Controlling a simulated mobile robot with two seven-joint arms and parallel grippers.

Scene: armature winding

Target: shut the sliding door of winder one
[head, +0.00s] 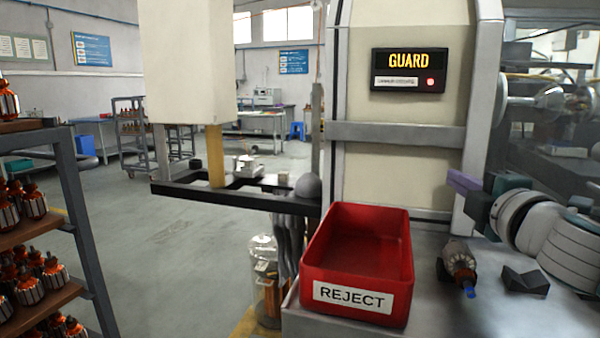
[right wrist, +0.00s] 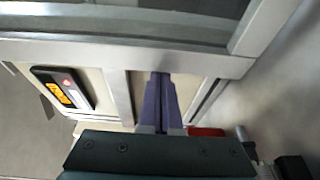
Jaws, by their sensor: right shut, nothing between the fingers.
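Winder one's pale housing carries a black display (head: 408,70) reading GUARD in yellow, with a red light. To its right in the head view is a see-through pane (head: 545,140) with machine parts visible behind it. I cannot tell how far the sliding door stands open. In the right wrist view a grey door frame (right wrist: 200,62) with a dark pane crosses the top. My right gripper (head: 463,182) has purple fingers and is shut and empty, beside the housing's right edge. Its fingers (right wrist: 160,80) point toward the frame; contact is unclear. My left gripper is not in view.
A red REJECT bin (head: 355,285) stands on the bench in front of the housing. An armature (head: 459,262) and a dark V-shaped block (head: 525,281) lie right of it. A rack (head: 85,220) of armatures stands at left.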

